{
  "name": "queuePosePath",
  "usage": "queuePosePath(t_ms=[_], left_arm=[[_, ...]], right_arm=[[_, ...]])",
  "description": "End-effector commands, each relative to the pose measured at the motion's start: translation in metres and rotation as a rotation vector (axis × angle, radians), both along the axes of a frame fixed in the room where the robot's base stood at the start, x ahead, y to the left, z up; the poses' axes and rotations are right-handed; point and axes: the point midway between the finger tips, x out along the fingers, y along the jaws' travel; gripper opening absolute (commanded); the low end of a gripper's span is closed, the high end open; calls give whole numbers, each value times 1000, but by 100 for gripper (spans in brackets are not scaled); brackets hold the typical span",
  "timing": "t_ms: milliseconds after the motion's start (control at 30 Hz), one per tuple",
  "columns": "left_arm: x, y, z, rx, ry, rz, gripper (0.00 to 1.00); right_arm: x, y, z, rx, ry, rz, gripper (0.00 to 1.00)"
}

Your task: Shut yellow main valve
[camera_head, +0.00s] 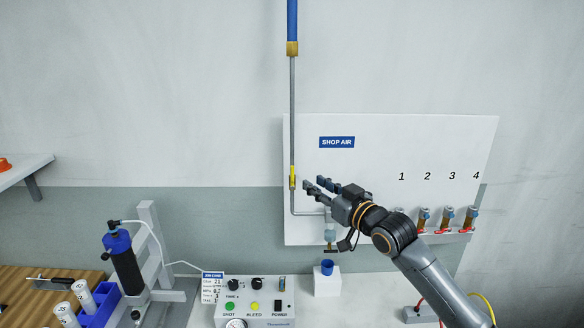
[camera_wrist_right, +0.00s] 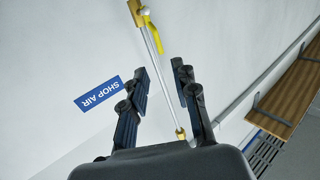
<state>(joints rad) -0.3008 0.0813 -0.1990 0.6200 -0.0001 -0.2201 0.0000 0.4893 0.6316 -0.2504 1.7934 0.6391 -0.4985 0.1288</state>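The yellow main valve (camera_head: 292,178) sits on the thin vertical pipe at the left edge of the white panel. Its yellow handle looks roughly in line with the pipe. In the right wrist view the yellow handle (camera_wrist_right: 152,32) shows beyond the fingertips, beside its brass body. My right gripper (camera_head: 312,184) is just right of the valve, fingers pointing left toward it. In the right wrist view the gripper (camera_wrist_right: 160,72) is open, with the pipe seen between the fingers and nothing held. Contact with the handle is not visible. My left gripper is not in view.
The white panel (camera_head: 390,140) carries a SHOP AIR sign (camera_head: 337,142) and a row of red-handled valves (camera_head: 445,228) at lower right. Below are a control box (camera_head: 255,300), a white block with a blue cup (camera_head: 327,268), and a black-and-blue cylinder (camera_head: 124,262).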

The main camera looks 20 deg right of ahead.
Motion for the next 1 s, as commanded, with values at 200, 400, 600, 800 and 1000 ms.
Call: queuePosePath(t_ms=[200,400,600,800,1000], left_arm=[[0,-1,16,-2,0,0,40],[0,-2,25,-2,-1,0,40],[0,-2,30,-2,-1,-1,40],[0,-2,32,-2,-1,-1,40],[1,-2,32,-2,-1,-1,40]], right_arm=[[39,12,4,2,1,-1,29],[70,22,3,1,1,-1,29],[92,30,1,1,1,0,29],[102,33,0,-1,1,-1,29],[103,33,-1,-1,1,-1,29]])
